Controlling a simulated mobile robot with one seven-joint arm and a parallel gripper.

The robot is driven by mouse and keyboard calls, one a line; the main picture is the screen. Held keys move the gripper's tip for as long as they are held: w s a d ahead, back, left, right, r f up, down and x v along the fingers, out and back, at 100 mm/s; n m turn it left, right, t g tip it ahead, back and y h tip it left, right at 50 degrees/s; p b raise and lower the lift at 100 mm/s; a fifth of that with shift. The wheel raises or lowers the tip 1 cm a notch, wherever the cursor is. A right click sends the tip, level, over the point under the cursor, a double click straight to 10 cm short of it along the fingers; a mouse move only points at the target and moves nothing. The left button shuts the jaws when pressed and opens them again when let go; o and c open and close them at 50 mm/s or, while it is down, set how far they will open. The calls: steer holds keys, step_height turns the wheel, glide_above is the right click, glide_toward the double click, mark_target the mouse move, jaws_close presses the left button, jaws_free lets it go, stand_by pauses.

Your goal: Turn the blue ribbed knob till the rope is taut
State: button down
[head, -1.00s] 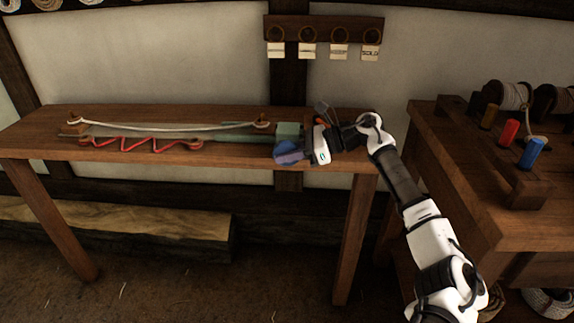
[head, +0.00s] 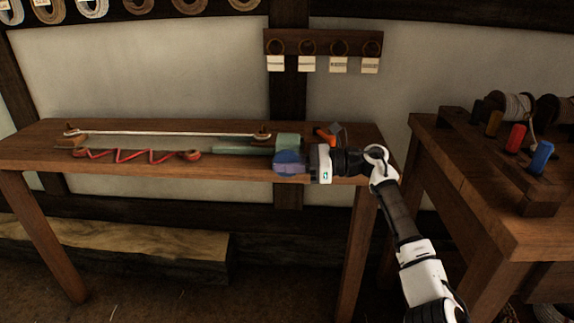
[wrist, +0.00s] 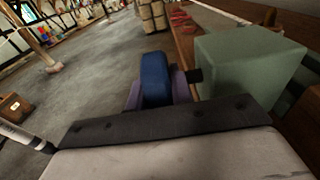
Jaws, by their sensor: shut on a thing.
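The blue knob (head: 284,158) sits at the front of a green block (head: 288,140) on the wooden table; its ribs are too small to make out. My gripper (head: 298,166) is shut on the knob from the right. In the wrist view the blue knob (wrist: 155,78) stands between purple fingers, beside the green block (wrist: 245,65). The white rope (head: 165,134) runs between two small posts on the table. It looks straight, with no visible sag.
A red zigzag cord (head: 120,156) lies along the table front (head: 30,160). An orange-and-dark item (head: 326,134) is behind my gripper. Tags (head: 338,64) hang on the wall.

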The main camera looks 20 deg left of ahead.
steer(key=c, duration=1.2)
jaws_free()
steer(key=shift+c, duration=0.2)
steer(key=v, duration=1.4)
steer(key=shift+b, duration=0.35)
steer(key=shift+s, duration=0.1)
